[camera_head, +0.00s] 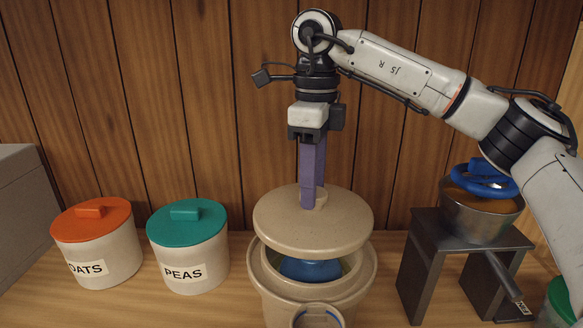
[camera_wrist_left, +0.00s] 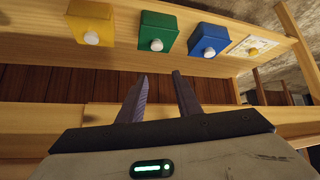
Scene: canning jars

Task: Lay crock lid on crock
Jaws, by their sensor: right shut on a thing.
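The crock lid (camera_head: 280,222) is a round beige disc with a small knob. My right gripper (camera_head: 313,200), with purple fingers, is shut on that knob from above. The lid hangs over the beige crock (camera_head: 258,285), apart from its rim and covering the back part of its mouth in the head view. Something blue (camera_head: 310,269) shows inside the crock through the gap under the lid. The crock's base is cut off by the frame. My left gripper (camera_wrist_left: 161,85) shows only in the left wrist view; its fingers are apart with nothing between them.
An OATS crock (camera_head: 100,262) with orange lid and a PEAS crock (camera_head: 190,262) with teal lid stand left. A metal pan (camera_head: 480,222) with a blue ring sits on a dark stand (camera_head: 425,262) at right. The left wrist view shows yellow (camera_wrist_left: 90,20), green (camera_wrist_left: 157,32) and blue (camera_wrist_left: 207,38) button boxes.

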